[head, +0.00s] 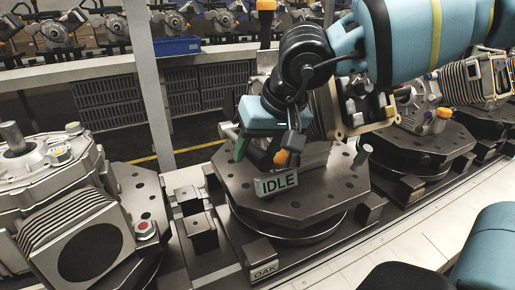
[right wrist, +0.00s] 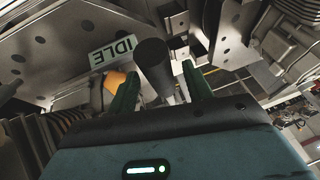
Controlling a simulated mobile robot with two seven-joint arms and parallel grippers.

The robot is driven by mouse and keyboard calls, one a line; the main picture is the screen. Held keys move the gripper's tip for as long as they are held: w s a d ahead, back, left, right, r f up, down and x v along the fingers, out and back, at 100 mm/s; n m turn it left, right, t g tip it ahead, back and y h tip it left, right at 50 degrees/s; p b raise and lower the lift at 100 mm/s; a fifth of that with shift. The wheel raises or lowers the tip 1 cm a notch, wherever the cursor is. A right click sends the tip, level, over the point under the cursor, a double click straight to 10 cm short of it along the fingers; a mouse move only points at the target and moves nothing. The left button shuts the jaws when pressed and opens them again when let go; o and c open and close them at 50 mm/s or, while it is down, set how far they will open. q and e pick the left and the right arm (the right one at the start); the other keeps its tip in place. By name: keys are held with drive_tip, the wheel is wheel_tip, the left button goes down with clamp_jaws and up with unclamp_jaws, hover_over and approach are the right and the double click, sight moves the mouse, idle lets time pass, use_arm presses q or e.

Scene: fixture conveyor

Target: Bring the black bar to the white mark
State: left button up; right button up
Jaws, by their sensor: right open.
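My right gripper (head: 256,155) reaches down over the dark octagonal plate (head: 330,185) with the IDLE sign (head: 277,184). Its green fingers are apart. In the right wrist view, a thick dark cylindrical bar (right wrist: 153,58), which looks like the black bar, rises toward the space between the fingers (right wrist: 163,92). I cannot tell whether either finger touches it. In the head view, a dark piece (head: 293,141) beside the right finger may be this bar. I cannot clearly make out a white mark. My left gripper is not in view.
An orange knob (head: 281,158) sits close to the fingers, just above the IDLE sign. A metal pin (head: 363,154) stands at the plate's right edge. A large ribbed casting (head: 75,190) is at left, with a red button (head: 145,228) by it. An OAK label (head: 264,271) is below.

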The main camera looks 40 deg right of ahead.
drive_tip(key=shift+c, duration=0.2)
clamp_jaws()
drive_tip(key=shift+r, duration=0.1)
